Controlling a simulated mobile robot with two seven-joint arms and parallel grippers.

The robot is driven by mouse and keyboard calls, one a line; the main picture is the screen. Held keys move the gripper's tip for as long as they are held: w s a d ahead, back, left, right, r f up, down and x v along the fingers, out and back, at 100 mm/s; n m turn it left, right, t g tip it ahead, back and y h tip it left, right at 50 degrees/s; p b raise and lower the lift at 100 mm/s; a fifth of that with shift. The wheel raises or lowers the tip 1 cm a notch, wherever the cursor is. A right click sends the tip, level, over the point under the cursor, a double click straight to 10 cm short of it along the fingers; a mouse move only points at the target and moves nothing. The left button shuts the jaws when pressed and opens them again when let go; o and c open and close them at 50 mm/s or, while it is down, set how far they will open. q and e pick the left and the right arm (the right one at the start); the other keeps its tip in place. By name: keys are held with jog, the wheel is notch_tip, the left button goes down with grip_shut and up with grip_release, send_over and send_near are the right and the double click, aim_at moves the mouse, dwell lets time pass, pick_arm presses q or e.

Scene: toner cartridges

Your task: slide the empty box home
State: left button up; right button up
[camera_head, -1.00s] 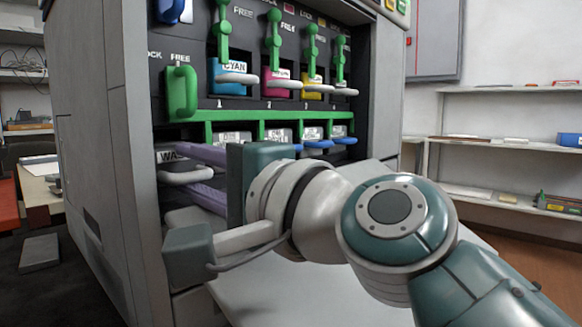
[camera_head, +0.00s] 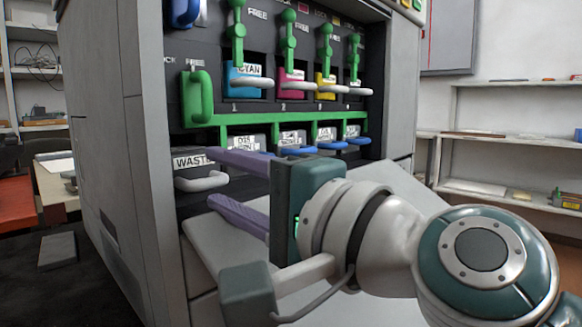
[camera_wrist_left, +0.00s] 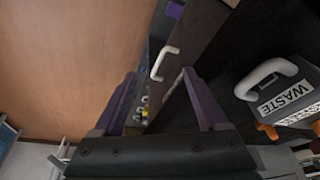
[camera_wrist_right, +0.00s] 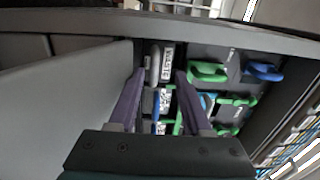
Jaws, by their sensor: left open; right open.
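The waste box in the lower left slot of the printer shows its white "WASTE" label (camera_head: 190,161) and pale handle (camera_head: 201,182) in the head view. Its front looks about level with the panel around it; I cannot tell exactly how deep it sits. My right gripper (camera_head: 212,178) is open, its purple fingers pointing at the handle, with nothing held. In the right wrist view the label (camera_wrist_right: 167,64) lies between the fingers, beyond the tips. My left gripper (camera_wrist_left: 158,80) shows only in its wrist view, open and empty. Another box labelled "WASTE" (camera_wrist_left: 288,96) is right of it.
Above are green levers (camera_head: 199,98) and cyan, magenta and yellow cartridges, with a green bar (camera_head: 270,119) below them. A pale open panel (camera_head: 215,250) lies under my right gripper. Shelves (camera_head: 500,130) stand at the right. A white handle (camera_wrist_left: 163,63) shows ahead of my left gripper.

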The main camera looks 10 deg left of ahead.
jog(key=shift+s+d+f+p, duration=0.2)
jog(key=shift+s+d+f, duration=0.15)
jog(key=shift+s+d, duration=0.25)
jog(key=shift+s+d+f+p, duration=0.15)
jog(key=shift+s+d+f, duration=0.25)
jog(key=shift+d, duration=0.4)
jog(key=shift+s+d+r, duration=0.1)
jog(key=shift+s+d, duration=0.15)
jog(key=shift+d, duration=0.05)
jog(key=shift+r, duration=0.1)
